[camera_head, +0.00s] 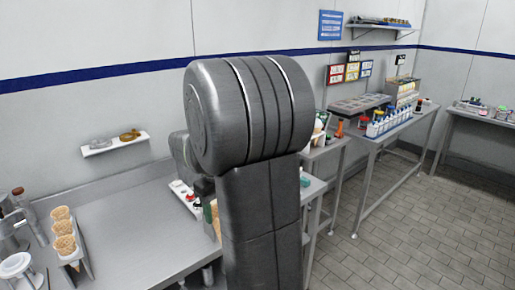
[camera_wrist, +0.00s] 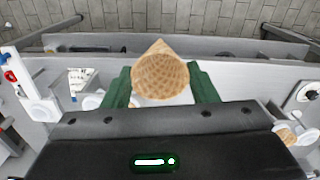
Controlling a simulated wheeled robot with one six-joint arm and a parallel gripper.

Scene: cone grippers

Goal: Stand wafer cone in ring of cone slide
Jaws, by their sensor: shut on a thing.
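In the wrist view a tan wafer cone (camera_wrist: 160,75) with a waffle pattern sits between the two green fingers of my gripper (camera_wrist: 161,82). The fingers are shut on it. A metal stand (camera_head: 86,262) holding several wafer cones (camera_head: 62,228) is at the left on the counter. I cannot pick out the cone slide's ring with certainty.
A white round-topped item (camera_head: 15,265) stands at the lower left of the counter (camera_head: 135,235). A small white wall shelf (camera_head: 115,143) is above it. The counter's middle is mostly clear. A table with several bottles (camera_head: 388,122) is at the right, with open floor before it.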

